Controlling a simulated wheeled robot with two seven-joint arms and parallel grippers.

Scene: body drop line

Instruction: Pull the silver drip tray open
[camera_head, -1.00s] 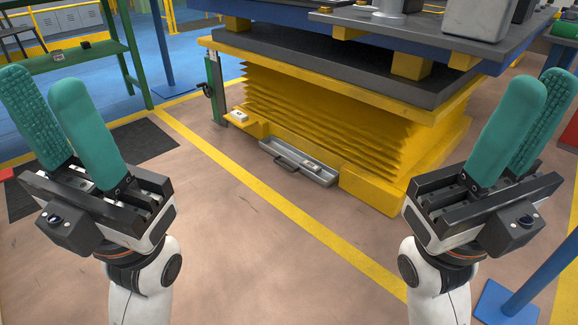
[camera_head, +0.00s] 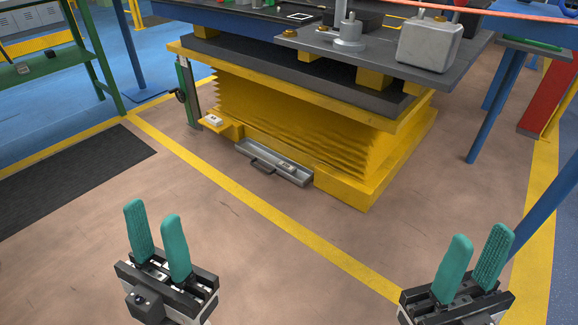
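The silver drip tray (camera_head: 296,176) sits low in the base of the yellow lift table, close to the floor. It has a dark handle (camera_head: 263,166) on its front, and a small light object (camera_head: 287,167) lies in it. It seems to stick out a little from the base. My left gripper (camera_head: 155,228) is at the lower left with its two green fingers apart, empty. My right gripper (camera_head: 477,254) is at the lower right, fingers also apart and empty. Both are well short of the tray, with floor between.
The yellow lift table (camera_head: 345,187) with pleated bellows carries a dark platform and a grey plate (camera_head: 385,52) with metal parts. A green shelf (camera_head: 60,62) stands at the left, a dark mat (camera_head: 70,185) below it. A blue post (camera_head: 500,100) stands right. The floor before the tray is clear.

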